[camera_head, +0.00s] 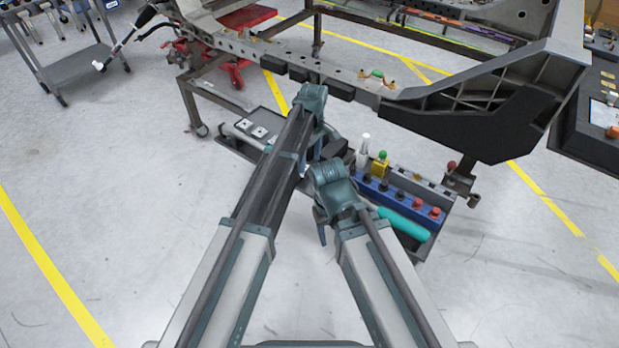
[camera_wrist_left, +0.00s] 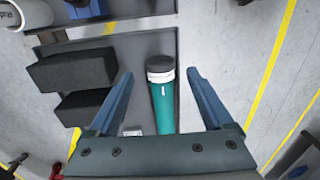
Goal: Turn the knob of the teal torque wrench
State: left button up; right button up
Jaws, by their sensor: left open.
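The teal torque wrench lies in a grey tray. In the head view its teal handle (camera_head: 404,224) shows at the tray's near right edge; the rest is hidden behind my arms. In the left wrist view the teal body (camera_wrist_left: 163,112) ends in a white band and a black knob (camera_wrist_left: 160,63). My left gripper (camera_wrist_left: 159,73) is open, one finger on each side of the wrench, with gaps on both sides. It shows only partly in the head view (camera_head: 311,160). My right arm's wrist (camera_head: 335,185) hangs to the right; whether its gripper is open or shut is unclear.
Black blocks (camera_wrist_left: 72,72) stand beside the wrench in the tray (camera_wrist_left: 135,30). A blue rack (camera_head: 400,197) with red and black knobs stands behind the handle. A large chassis frame (camera_head: 260,48) stands behind the tray.

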aim_at(309, 169)
pick_arm(q)
notch_tip(309, 169, down, 5)
jog(key=b, duration=0.3)
jog(key=shift+s+a+r+b, duration=0.1)
jog(key=shift+s+b, duration=0.05)
jog(key=shift+b, duration=0.25)
grip_shut()
